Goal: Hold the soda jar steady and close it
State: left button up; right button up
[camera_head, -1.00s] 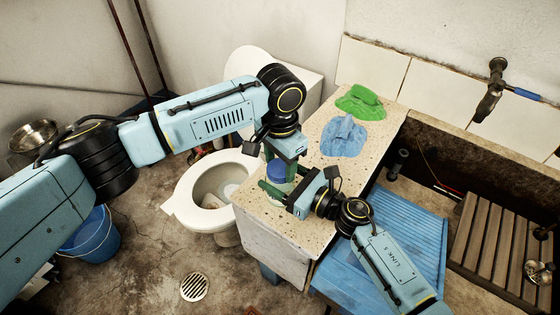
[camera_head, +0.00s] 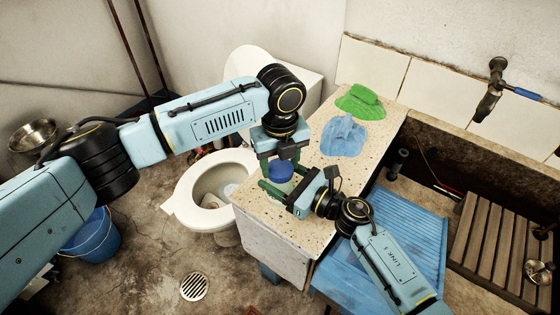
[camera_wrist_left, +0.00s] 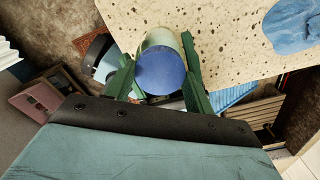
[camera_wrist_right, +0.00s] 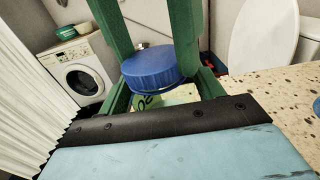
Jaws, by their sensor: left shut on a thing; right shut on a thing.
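The soda jar (camera_head: 283,188) stands upright at the near left of the speckled counter. Its blue lid (camera_head: 279,171) is at its mouth. My left gripper (camera_head: 279,166) points down from above with its green fingers shut on either side of the lid. My right gripper (camera_head: 277,192) is shut around the jar's body from the side, low over the counter. In the right wrist view the ribbed lid (camera_wrist_right: 151,67) is above the pale, green-lettered jar body (camera_wrist_right: 178,97), between my left fingers. How tightly the lid is seated I cannot tell.
A blue cloth (camera_head: 343,136) and a green cloth (camera_head: 360,101) lie farther back on the counter (camera_head: 322,117). The stone trough with a blue washboard (camera_head: 412,235) and a wooden rack (camera_head: 500,235) is to the right. A toilet (camera_head: 190,200) stands left of the counter.

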pick_arm(q)
jog(key=shift+m, duration=0.8)
pick_arm(e)
jog(key=shift+f, duration=0.1)
pick_arm(q)
jog(key=o, duration=1.2)
jog(key=shift+c, duration=0.2)
jog(key=shift+r, duration=0.1)
notch_tip(320, 180, up, 12)
pick_arm(e)
jog(key=o, duration=2)
jog(key=shift+c, duration=0.2)
jog(key=shift+d, duration=0.1)
